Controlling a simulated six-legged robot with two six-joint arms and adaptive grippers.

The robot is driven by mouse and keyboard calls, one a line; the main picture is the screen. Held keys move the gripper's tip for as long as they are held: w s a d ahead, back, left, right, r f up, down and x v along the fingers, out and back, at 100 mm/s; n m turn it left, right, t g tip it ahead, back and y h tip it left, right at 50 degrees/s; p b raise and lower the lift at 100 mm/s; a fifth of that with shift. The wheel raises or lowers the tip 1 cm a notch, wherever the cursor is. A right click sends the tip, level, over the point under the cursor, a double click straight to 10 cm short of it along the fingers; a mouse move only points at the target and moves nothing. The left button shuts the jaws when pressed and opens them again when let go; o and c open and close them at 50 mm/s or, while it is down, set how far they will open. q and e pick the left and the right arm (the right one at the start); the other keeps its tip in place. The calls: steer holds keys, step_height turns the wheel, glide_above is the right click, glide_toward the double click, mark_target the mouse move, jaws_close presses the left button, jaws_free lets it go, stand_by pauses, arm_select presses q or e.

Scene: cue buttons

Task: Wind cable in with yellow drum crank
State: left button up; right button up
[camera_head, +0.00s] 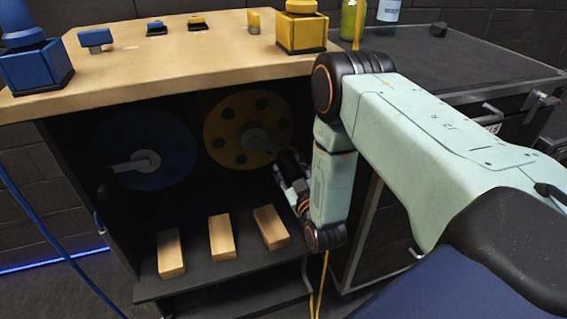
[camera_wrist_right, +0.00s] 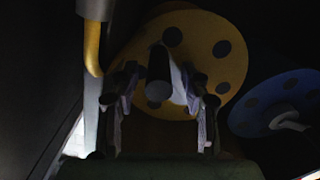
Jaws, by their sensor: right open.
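The yellow drum (camera_head: 222,112) with round dark holes stands upright inside the dark cabinet, right of the blue drum (camera_head: 152,135). Its grey crank arm (camera_head: 258,138) points to the right. My right gripper (camera_head: 288,180) is inside the cabinet, in front of the drum. In the right wrist view my right gripper (camera_wrist_right: 161,80) is open, and the dark crank grip (camera_wrist_right: 158,66) shows between its two fingers; I cannot tell whether they touch it. The yellow drum (camera_wrist_right: 205,30) fills the background there. A yellow cable (camera_head: 323,280) hangs below my right arm. My left gripper is not in view.
The blue drum has its own crank (camera_head: 140,161). Several wooden blocks (camera_head: 222,237) lie on the ledge below. Blue and yellow boxes (camera_head: 302,34) and small buttons sit on the wooden top (camera_head: 190,65). A dark side cabinet (camera_head: 470,60) stands right. A blue cable (camera_head: 50,235) hangs left.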

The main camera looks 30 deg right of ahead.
mark_target(286, 161)
steer(key=shift+b+x, duration=0.4)
steer(key=shift+x, duration=1.25)
steer(key=shift+d, duration=0.1)
jaws_close()
